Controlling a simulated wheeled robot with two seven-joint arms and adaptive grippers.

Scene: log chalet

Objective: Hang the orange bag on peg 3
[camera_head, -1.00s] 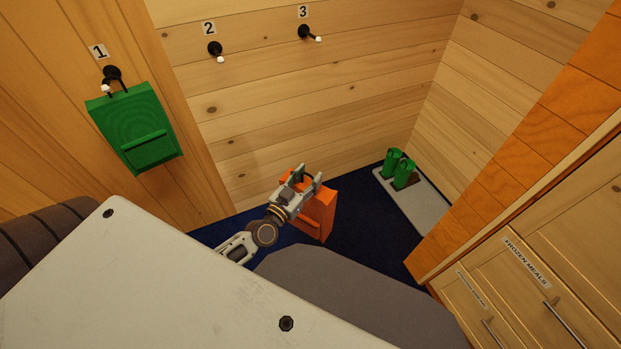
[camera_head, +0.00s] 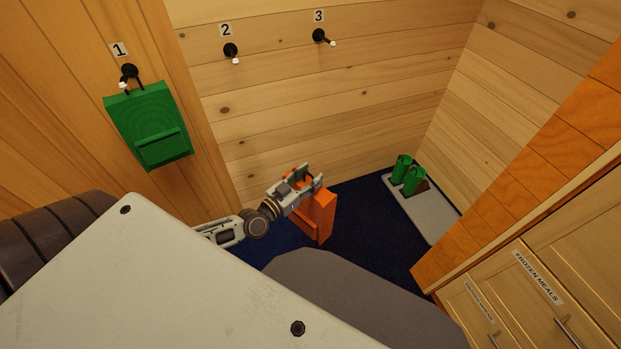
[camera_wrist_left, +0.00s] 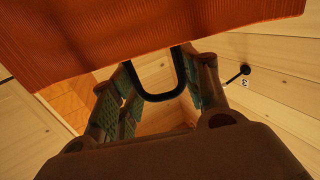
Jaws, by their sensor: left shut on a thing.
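The orange bag (camera_head: 321,214) hangs from my left gripper (camera_head: 311,177) in the head view, low in front of the back wall. In the left wrist view the bag (camera_wrist_left: 150,35) fills the top, and its black handle loop (camera_wrist_left: 160,95) passes between the fingers of my left gripper (camera_wrist_left: 160,92), which is shut on it. Peg 3 (camera_head: 322,37) is black with a white tip, sits under a "3" label high on the back wall, and is bare. It is well above the bag, slightly right. My right gripper is not in view.
Peg 2 (camera_head: 232,52) is bare, left of peg 3. A green bag (camera_head: 150,127) hangs on peg 1 (camera_head: 129,73) at the left. Green boots (camera_head: 408,174) stand on a grey tray (camera_head: 425,210) on the floor. Drawers (camera_head: 520,300) are at the right.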

